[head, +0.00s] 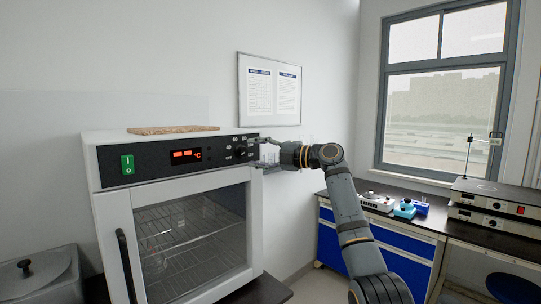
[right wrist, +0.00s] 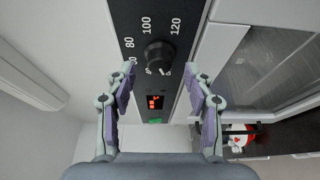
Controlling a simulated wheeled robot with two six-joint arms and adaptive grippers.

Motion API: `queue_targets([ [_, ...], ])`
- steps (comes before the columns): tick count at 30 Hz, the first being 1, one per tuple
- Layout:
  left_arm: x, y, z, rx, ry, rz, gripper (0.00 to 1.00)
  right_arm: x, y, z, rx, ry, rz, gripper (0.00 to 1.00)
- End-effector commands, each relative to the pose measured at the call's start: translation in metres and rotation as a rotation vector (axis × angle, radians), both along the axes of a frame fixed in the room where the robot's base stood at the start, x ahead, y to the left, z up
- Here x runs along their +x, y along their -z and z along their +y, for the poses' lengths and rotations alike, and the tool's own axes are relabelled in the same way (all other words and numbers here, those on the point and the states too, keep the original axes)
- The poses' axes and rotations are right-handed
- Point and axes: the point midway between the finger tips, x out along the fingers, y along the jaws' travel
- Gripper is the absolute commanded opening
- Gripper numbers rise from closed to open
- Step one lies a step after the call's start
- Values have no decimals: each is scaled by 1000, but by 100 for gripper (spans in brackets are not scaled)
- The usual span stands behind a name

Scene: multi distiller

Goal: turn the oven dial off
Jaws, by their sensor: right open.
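The white oven (head: 174,190) stands at the left of the head view with its glass door closed. Its black panel carries a round black dial (head: 240,148) at the right end, beside white markings. In the right wrist view the dial (right wrist: 158,57) sits near the numbers 80, 100 and 120; I cannot read its exact setting. My right gripper (head: 260,153) is open at the panel's right end. In the right wrist view its fingers (right wrist: 160,80) stand apart on either side of the panel, with the dial between and slightly beyond the tips. My left gripper is not in view.
The panel also has a lit red display (head: 186,155) and a green switch (head: 127,164). A brown board (head: 173,130) lies on the oven top. The oven door handle (head: 125,265) is at the left. A dark bench (head: 375,207) with lab devices stands at the right.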

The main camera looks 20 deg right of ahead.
Motion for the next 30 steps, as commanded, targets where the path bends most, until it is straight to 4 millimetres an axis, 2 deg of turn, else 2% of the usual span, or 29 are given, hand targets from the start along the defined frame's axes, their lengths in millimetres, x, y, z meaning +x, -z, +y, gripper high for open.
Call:
queue_targets([
  [6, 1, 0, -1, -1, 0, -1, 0, -40, 1, -39, -5, 6, -1, 53],
  [12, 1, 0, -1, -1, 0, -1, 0, -65, 0, -60, -4, 3, -1, 53],
  [17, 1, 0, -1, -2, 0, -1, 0, -72, 0, -65, -2, 0, 1, 53],
  [30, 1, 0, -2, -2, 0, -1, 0, -71, 1, -64, -1, 0, 3, 53],
])
